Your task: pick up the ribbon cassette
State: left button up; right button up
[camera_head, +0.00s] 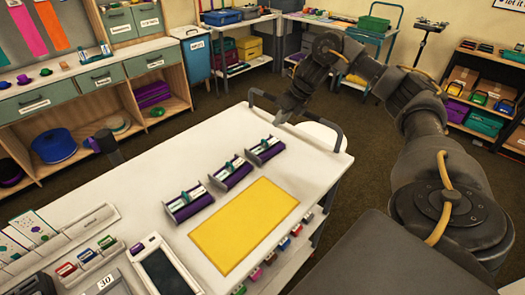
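Three dark cradle-like units stand in a diagonal row on the white worktop (140,190). The near one (188,205), the middle one (231,174) and the far one (265,151) each carry white and teal parts, and the first two show purple. I cannot tell which of these, if any, is the ribbon cassette. Smaller coloured blocks (86,256) sit in a pale rack at the left. My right gripper (281,119) is above the worktop's far end, beyond the far unit and apart from it. Its fingers are too small and dark to read.
A yellow mat (244,226) lies bare in front of the row. A dark-screened device (166,273) lies at the near left. A dark rail (337,138) edges the far end. Small coloured items (283,244) line the right side below the top.

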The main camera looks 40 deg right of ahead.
aim_at(267, 139)
jog(key=b+x, duration=0.1)
jog(key=x, duration=0.4)
jog(key=shift+w+a+f+b, duration=0.1)
jog(key=shift+a+f+b, duration=0.1)
jog(key=shift+b, duration=0.15)
pick_arm(q)
jog(key=shift+w+f, duration=0.45)
jog(key=shift+f, duration=0.3)
pick_arm(e)
jog(key=shift+a+f+p, duration=0.15)
jog(key=shift+f+p, duration=0.15)
jog(key=p+x, duration=0.1)
jog(key=x, duration=0.3)
jog(key=shift+w+a+f, duration=0.1)
jog(key=shift+f, duration=0.05)
pick_arm(q)
jog(key=shift+r, duration=0.65)
pick_arm(e)
grip_shut()
